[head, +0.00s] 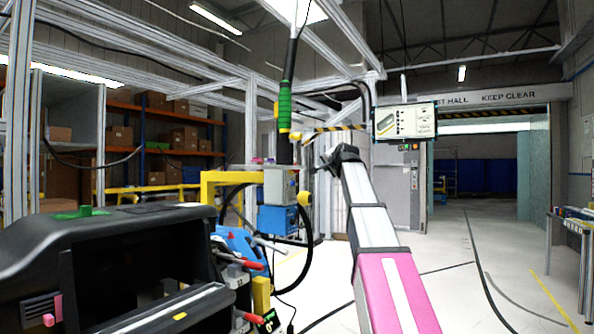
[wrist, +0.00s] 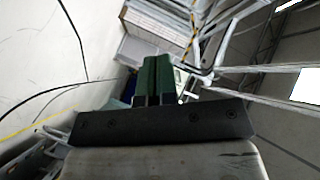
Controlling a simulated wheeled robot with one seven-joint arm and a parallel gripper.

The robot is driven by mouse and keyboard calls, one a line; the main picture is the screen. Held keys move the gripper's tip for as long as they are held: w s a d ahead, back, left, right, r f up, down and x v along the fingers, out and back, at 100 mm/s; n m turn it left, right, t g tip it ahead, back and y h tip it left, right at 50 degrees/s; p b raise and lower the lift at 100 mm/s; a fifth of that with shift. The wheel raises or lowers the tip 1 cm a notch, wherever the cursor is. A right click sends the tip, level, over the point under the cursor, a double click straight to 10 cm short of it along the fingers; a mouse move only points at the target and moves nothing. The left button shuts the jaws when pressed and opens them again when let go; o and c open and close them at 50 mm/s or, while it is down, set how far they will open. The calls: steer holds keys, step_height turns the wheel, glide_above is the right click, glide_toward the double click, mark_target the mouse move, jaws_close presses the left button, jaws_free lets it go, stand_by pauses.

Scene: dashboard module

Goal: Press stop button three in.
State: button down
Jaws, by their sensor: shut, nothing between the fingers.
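No button marked three can be made out. In the head view a grey box (head: 279,186) on the yellow frame carries a round yellow part (head: 305,198) on its right side; I cannot tell whether this is a stop button. A smaller yellow part (head: 296,136) sits higher, beside the hanging tool. My gripper shows in the wrist view with its two dark green fingers (wrist: 154,80) together and nothing between them. No button shows in front of the fingers. In the head view my arm reaches up and forward, right of the grey box, and the fingertips cannot be clearly made out.
The black dashboard module (head: 140,250) fills the lower left. A tool with a green grip (head: 285,104) hangs from above. A yellow frame (head: 222,180) stands behind the module. A display panel (head: 404,121) hangs right of my arm. The floor to the right is mostly clear.

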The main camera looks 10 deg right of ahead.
stand_by(0.3)
steer(key=w+a, duration=0.5)
steer(key=a, duration=0.2)
stand_by(0.4)
steer(key=shift+w+a, duration=0.15)
steer(key=shift+w, duration=0.05)
stand_by(1.8)
steer(key=shift+w+a, duration=0.15)
steer(key=shift+a, duration=0.1)
steer(key=shift+w+a, duration=0.25)
steer(key=shift+a, duration=0.05)
stand_by(0.9)
steer(key=shift+s+d, duration=0.5)
steer(key=shift+d, duration=0.15)
steer(key=shift+d, duration=0.1)
steer(key=shift+s+d, duration=0.75)
steer(key=shift+d, duration=0.25)
steer(key=shift+s+d, duration=0.7)
steer(key=shift+d, duration=0.25)
